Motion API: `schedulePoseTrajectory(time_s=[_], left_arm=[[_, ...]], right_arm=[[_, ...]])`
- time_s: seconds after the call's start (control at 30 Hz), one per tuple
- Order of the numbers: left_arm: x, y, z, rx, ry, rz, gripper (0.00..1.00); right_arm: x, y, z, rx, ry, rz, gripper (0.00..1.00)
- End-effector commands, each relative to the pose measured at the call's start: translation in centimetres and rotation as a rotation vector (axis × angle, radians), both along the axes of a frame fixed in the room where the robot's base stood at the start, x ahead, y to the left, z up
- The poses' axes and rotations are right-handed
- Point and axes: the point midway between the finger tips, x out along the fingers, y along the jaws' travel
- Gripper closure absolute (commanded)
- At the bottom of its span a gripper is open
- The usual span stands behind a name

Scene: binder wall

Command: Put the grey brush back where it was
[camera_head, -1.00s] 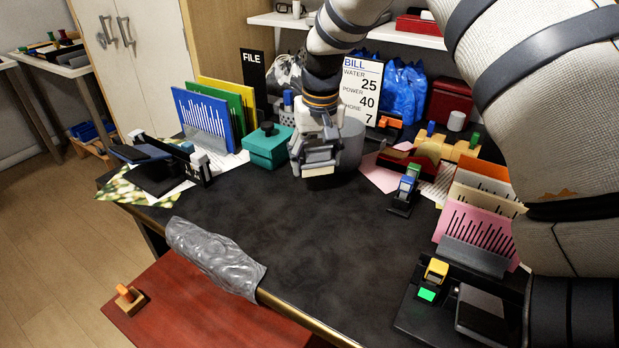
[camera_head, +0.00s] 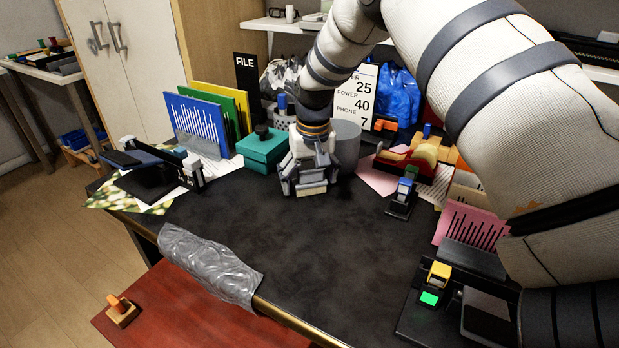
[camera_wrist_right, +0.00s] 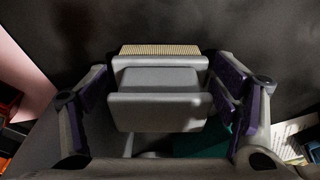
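My right gripper (camera_head: 308,182) is over the dark desk (camera_head: 290,250), in front of the grey cylinder and right of the teal box. In the right wrist view the gripper (camera_wrist_right: 160,95) is closed in on the grey brush (camera_wrist_right: 158,108), whose grey body sits between the two purple-padded fingers. A pale bristle strip (camera_wrist_right: 160,50) shows along its far edge. In the head view the brush (camera_head: 311,189) shows only as a small part under the fingers. Whether it touches the desk I cannot tell. My left gripper is not in view.
A teal box (camera_head: 262,150) and the grey cylinder (camera_head: 346,143) stand close behind the gripper. A small stamp stand (camera_head: 400,198) is to the right. A crumpled grey bag (camera_head: 208,265) lies over the desk's front edge. The desk's middle is clear.

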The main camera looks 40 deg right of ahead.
Motion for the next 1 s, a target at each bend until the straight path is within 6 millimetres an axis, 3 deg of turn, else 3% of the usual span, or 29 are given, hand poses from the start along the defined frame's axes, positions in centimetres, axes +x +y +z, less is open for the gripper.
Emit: schedulePoseTrajectory(time_s=[0.27,0.6,0.7,1.0], left_arm=[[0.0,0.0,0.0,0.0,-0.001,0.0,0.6],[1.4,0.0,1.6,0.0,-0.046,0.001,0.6],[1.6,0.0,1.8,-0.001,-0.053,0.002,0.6],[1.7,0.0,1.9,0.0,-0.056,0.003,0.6]], right_arm=[[0.0,0.0,0.5,0.0,-0.002,0.0,0.19],[-1.0,0.6,9.3,-0.001,-0.008,0.0,0.19],[-1.3,0.7,11.0,-0.002,-0.005,0.0,0.19],[-1.6,0.9,12.2,0.0,0.002,0.0,0.19]])
